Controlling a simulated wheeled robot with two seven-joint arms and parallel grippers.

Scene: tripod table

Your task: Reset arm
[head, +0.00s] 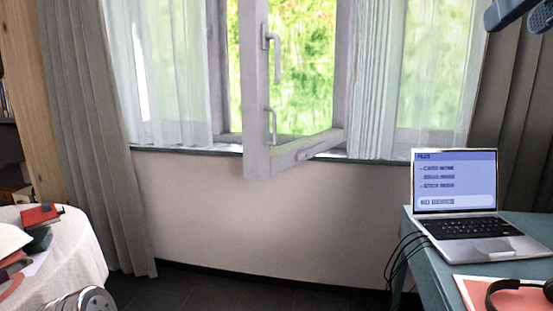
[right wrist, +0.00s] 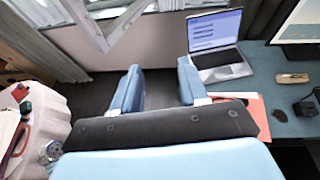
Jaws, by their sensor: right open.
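My right gripper (head: 518,14) shows at the top right corner of the head view, high above the desk side of the room. In the right wrist view its two blue fingers (right wrist: 158,82) stand well apart with nothing between them. Dark floor shows through the gap. My left gripper is not in view.
A teal desk (head: 425,262) at right holds an open laptop (head: 468,195), a red folder (head: 470,288) and black headphones (head: 500,287). A white-covered table (head: 75,245) with books stands at left. An open window sash (head: 257,100) juts inward. Floor between is clear.

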